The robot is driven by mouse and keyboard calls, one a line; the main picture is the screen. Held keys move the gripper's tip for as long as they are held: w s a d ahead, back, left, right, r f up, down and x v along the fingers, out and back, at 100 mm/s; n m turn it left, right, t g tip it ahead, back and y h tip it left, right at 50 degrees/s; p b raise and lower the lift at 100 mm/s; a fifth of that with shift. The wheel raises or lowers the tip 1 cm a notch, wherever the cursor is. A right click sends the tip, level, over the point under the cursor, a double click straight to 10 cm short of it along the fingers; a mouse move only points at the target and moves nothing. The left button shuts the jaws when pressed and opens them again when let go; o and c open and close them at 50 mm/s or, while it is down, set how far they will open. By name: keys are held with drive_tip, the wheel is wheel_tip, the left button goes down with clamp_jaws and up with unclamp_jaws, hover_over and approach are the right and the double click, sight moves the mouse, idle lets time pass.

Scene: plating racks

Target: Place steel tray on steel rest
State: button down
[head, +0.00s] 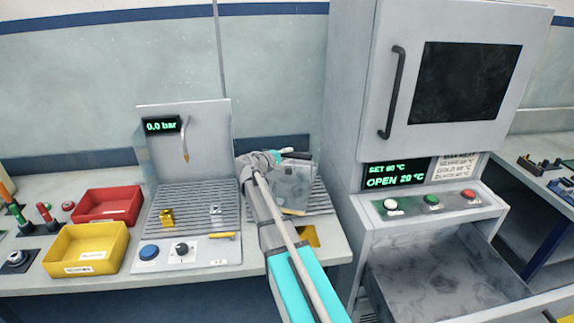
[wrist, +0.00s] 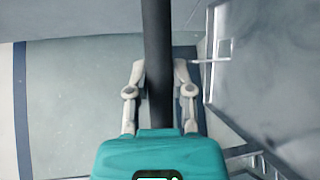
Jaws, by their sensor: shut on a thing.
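My gripper (head: 277,157) is above the right part of the bench, left of the tall grey cabinet. It is shut on a dark bar (head: 298,155), which looks like the steel tray's handle. In the wrist view the dark bar (wrist: 157,60) runs up from between the fingers (wrist: 158,88). The grey, smudged steel tray (head: 292,190) shows just below the gripper and looks tilted. My arm hides its left side. A ribbed grey surface (head: 320,200), perhaps the steel rest, shows behind and right of the tray. I cannot tell whether they touch.
The tall cabinet (head: 350,80) stands close on the right, with an open marbled bay (head: 440,275) below its buttons. A ribbed station (head: 188,215) with small parts lies to the left. Red (head: 108,204) and yellow (head: 86,249) bins stand further left.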

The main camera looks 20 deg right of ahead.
drive_tip(key=shift+f+b, duration=1.35)
drive_tip(key=shift+f, duration=0.25)
drive_tip(key=c, duration=0.5)
unclamp_jaws()
drive_tip(key=shift+f, duration=0.1)
drive_tip(key=p+v, duration=0.2)
drive_tip(key=v, duration=1)
